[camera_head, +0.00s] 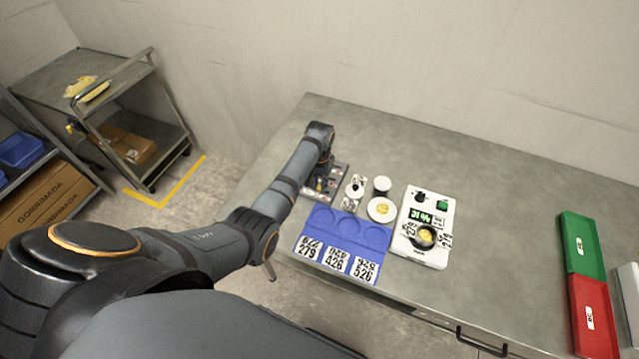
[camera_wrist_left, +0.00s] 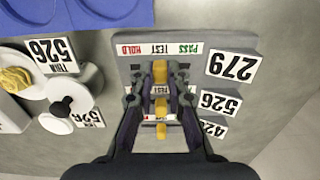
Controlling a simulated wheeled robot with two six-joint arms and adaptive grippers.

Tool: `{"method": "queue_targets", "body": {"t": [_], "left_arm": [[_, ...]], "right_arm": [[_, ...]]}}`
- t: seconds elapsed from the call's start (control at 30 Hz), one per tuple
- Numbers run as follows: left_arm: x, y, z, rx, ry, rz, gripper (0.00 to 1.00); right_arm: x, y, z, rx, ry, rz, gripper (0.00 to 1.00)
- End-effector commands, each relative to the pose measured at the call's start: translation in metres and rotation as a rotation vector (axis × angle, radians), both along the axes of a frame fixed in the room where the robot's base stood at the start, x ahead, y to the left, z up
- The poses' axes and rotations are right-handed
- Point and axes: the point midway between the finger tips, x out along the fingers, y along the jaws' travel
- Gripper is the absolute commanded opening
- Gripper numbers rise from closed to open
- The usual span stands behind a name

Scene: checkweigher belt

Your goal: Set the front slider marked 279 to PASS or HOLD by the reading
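The grey slider panel (camera_wrist_left: 135,68) lies under my left gripper (camera_wrist_left: 158,84). Its row marked 279 (camera_wrist_left: 231,66) is nearest the blue tray, with the words HOLD, TEST and PASS upside down in the left wrist view. That row's yellow knob (camera_wrist_left: 160,70) stands by TEST, at the middle. My left fingers are apart, one on each side of the knob; contact cannot be told. In the head view my left gripper (camera_head: 321,182) partly hides the panel. The white instrument (camera_head: 428,251) has a lit green display (camera_head: 421,217) that seems to read 31 %. My right gripper is out of view.
The blue tray (camera_head: 320,219) with cards 279, 426 and 526 lies in front of the panel. White dishes (camera_head: 380,210) and a black-knobbed lid (camera_wrist_left: 81,98) stand beside the panel. Green (camera_head: 580,243) and red (camera_head: 592,315) bins stand at far right.

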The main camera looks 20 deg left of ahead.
Motion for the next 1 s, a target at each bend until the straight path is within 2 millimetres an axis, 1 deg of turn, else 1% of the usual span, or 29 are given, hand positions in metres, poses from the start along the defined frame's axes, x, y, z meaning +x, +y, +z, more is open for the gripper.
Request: {"method": "queue_targets", "body": {"t": [0.1,0.2,0.43,0.63,0.87,0.9,1.0], "left_arm": [[0.0,0.0,0.0,0.0,0.0,0.0,0.0],[0.0,0.0,0.0,0.0,0.0,0.0,0.0],[0.0,0.002,0.001,0.001,0.001,0.0,0.0],[-0.001,0.026,0.003,0.002,0.001,0.001,0.0],[0.0,0.029,0.001,0.005,-0.001,0.001,0.0],[0.0,0.029,0.001,0.005,-0.001,0.001,0.16],[0.0,0.029,0.001,0.005,-0.001,0.001,0.3]], "right_arm": [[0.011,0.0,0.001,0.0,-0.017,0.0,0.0],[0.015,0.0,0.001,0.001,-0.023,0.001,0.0],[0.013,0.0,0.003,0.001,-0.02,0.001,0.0],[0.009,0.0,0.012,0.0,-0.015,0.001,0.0],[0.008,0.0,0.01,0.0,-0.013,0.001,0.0],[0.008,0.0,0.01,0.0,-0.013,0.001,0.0],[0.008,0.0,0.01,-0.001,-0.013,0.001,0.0]]}}
